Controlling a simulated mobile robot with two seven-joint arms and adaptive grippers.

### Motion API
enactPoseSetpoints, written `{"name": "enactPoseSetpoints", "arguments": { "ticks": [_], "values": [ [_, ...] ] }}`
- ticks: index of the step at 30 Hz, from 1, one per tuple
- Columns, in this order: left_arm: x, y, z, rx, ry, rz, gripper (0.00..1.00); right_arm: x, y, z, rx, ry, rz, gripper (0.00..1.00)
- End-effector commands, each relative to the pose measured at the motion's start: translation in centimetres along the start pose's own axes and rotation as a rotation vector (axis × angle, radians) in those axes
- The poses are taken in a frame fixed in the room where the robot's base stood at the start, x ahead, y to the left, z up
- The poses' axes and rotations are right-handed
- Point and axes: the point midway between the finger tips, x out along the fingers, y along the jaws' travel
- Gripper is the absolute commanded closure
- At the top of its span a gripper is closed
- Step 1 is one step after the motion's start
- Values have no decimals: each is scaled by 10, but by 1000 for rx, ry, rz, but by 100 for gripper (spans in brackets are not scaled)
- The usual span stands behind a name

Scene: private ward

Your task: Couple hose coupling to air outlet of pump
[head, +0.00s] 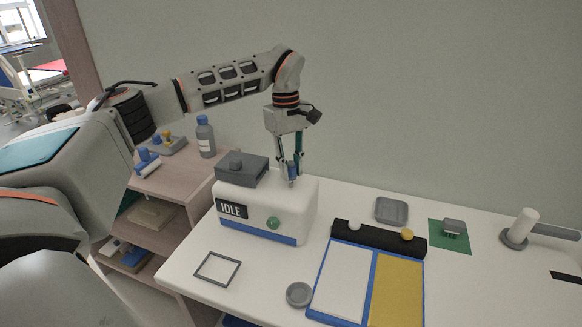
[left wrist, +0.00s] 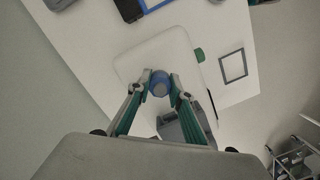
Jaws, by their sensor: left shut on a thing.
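The pump (head: 252,228) is a white box with an "IDLE" display, a green knob and a blue base stripe, standing on the table's left part. My left gripper (head: 290,166) points down over the right part of the pump's top. It is shut on a blue cylindrical piece, the hose coupling (head: 292,173). In the left wrist view the coupling (left wrist: 160,82) sits between the fingertips (left wrist: 160,90) above the white pump top (left wrist: 143,58). The air outlet is hidden under the coupling and fingers; I cannot tell whether they are joined. My right gripper is not in view.
A grey block (head: 242,169) sits on the pump's left top, close to the gripper. A grey frame (head: 218,268), round dish (head: 299,294), clipboard-like board (head: 317,300), grey tray (head: 392,210) and green mat (head: 461,245) lie on the table. A wooden shelf (head: 177,180) stands left.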

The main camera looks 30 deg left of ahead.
Motion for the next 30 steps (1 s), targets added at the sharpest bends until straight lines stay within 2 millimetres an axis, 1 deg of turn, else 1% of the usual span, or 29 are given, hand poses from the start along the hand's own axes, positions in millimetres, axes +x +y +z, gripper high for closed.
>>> {"name": "enactPoseSetpoints", "arguments": {
  "ticks": [24,30],
  "values": [
    [18,0,-2,0,0,-1,100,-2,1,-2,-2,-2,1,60],
    [19,0,-2,0,-1,-1,100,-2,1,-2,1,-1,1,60]
  ]
}}
